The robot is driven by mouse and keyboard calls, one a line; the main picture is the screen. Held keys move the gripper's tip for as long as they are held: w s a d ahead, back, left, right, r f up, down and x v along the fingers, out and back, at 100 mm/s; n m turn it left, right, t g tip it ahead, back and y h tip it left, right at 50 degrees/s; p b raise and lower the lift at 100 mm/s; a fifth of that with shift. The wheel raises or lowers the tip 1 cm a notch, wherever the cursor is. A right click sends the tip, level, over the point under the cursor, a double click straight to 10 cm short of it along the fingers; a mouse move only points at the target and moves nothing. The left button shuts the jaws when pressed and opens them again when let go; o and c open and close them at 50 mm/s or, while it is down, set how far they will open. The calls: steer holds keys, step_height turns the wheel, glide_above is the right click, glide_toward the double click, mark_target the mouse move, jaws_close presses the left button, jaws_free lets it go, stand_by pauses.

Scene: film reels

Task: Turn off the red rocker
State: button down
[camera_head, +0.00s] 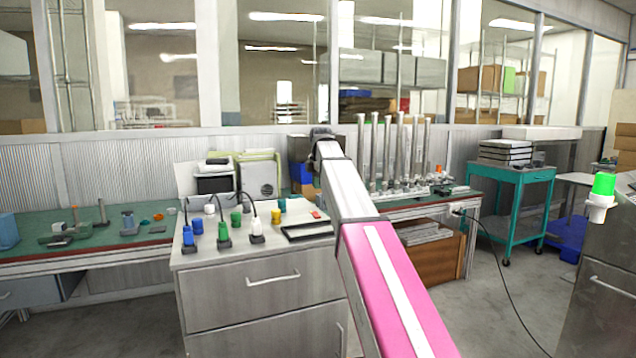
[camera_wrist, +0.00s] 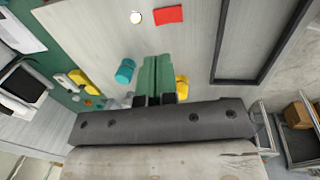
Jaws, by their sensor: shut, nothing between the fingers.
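A flat red piece, which looks like the red rocker (camera_wrist: 169,15), lies on the pale cabinet top in the wrist view, beyond my fingertips. It also shows as a small red patch (camera_head: 316,214) in the head view. Which way it is tilted cannot be told. In the head view the fingers are hidden behind my arm's end.
A black frame tray (camera_wrist: 216,65) lies right of the red piece. A teal cylinder (camera_wrist: 125,71) and a yellow piece (camera_wrist: 182,88) flank my fingers. Several coloured cylinders and cabled items, including a green one (camera_head: 236,219), stand on the cabinet top (camera_head: 270,242).

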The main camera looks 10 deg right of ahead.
mark_target(317, 214)
steer(key=f, duration=0.3)
steer(key=w+f, duration=0.1)
steer(key=f, duration=0.6)
steer(key=shift+w+a, duration=0.25)
steer(key=shift+w, duration=0.1)
steer(key=shift+f, duration=0.3)
steer(key=shift+s, duration=0.1)
steer(key=shift+s+d+r, duration=0.1)
steer(key=shift+s+d, duration=0.1)
steer(key=shift+s, duration=0.45)
steer(key=shift+r, duration=0.1)
